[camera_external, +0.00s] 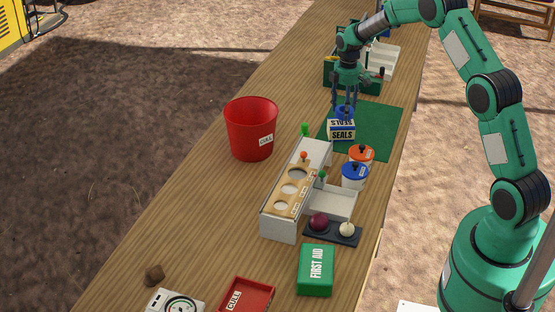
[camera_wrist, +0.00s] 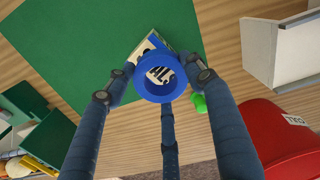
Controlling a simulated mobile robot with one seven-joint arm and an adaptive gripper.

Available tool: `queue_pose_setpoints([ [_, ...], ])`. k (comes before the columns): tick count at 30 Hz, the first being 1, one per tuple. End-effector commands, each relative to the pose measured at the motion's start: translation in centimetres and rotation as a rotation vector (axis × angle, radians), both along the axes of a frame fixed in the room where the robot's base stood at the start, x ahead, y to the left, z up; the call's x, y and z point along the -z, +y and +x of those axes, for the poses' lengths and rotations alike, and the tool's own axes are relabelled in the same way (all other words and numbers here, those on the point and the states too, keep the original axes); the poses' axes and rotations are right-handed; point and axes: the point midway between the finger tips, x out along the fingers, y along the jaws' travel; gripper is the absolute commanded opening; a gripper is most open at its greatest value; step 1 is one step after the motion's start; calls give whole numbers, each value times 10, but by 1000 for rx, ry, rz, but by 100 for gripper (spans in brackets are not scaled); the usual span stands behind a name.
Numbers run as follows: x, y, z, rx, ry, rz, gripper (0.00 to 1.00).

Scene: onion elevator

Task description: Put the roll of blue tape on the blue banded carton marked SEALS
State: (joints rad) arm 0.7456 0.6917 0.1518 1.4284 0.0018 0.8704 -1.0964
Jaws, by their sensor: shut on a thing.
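The roll of blue tape (camera_external: 344,112) is held between the fingers of my gripper (camera_external: 345,101). In the wrist view the roll (camera_wrist: 160,97) is a blue ring seen from above, with lettering visible through its hole. The carton marked SEALS (camera_external: 341,130) is white with blue bands and stands upright at the near edge of the green mat. The roll is over the carton's top; I cannot tell whether they touch. In the wrist view the carton (camera_wrist: 142,52) is partly hidden under the roll.
The green mat (camera_external: 383,131) lies around the carton. A red CULL bucket (camera_external: 251,130) stands to the left. A grey stand with round holes (camera_external: 284,221) and orange and blue lidded tubs (camera_external: 355,177) are nearer. A green toolbox (camera_external: 333,75) stands behind my gripper.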

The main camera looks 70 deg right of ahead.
Motion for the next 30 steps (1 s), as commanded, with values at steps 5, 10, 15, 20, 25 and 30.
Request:
queue_pose_setpoints([
  [5, 1, -8, 9, 0, 0, 0, 27],
  [10, 1, -9, 10, 0, 0, 0, 27],
  [15, 1, -9, 10, 0, 0, 0, 27],
  [20, 9, -9, 10, 0, 1, 1, 27],
  [25, 27, -8, 10, 0, 1, 1, 27],
  [30, 37, -9, 10, 0, 0, 0, 27],
])
